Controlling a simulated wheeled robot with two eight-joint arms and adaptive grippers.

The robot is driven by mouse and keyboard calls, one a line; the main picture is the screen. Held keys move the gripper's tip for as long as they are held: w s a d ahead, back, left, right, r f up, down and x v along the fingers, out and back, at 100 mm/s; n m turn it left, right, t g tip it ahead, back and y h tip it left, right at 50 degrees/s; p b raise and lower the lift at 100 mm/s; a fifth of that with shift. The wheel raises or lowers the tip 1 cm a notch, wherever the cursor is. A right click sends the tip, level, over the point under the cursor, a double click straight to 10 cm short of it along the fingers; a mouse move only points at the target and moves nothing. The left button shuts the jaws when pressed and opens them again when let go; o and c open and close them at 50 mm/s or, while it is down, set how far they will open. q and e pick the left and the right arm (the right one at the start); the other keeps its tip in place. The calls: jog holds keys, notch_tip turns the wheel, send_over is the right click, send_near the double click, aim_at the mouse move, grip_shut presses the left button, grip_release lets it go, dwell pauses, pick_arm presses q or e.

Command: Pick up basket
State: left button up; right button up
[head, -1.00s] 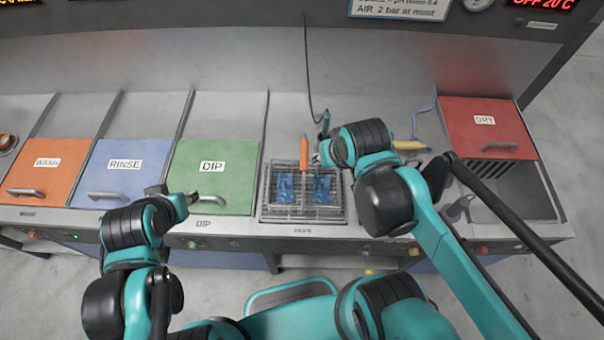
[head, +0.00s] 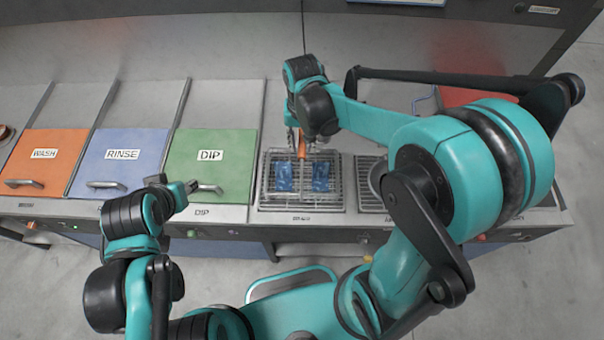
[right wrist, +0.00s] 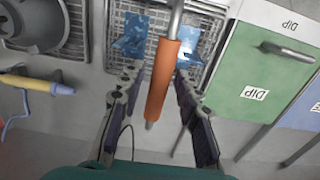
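The wire basket (head: 265,190) sits in the drain station in the middle of the bench, with two blue pieces (head: 321,177) in it. Its upright orange handle (head: 302,153) is partly hidden by my right gripper (head: 302,140) in the head view. In the right wrist view my right gripper (right wrist: 158,74) is open, its two fingers on either side of the orange handle (right wrist: 165,85), with gaps visible. The basket's mesh (right wrist: 198,40) lies beyond the fingertips. My left gripper (head: 190,186) is by the front edge of the DIP lid, away from the basket; its opening is unclear.
Closed lids stand left of the basket: orange WASH (head: 45,160), blue RINSE (head: 122,160) and green DIP (head: 210,165). A grated station (head: 368,180) is to its right. The red DRY lid (head: 465,97) is mostly hidden by my right arm. A yellow-handled tool (right wrist: 40,85) lies nearby.

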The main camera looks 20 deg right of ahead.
jog(key=f+b, duration=0.1)
jog(key=f, duration=0.4)
jog(key=shift+w, duration=0.2)
grip_shut()
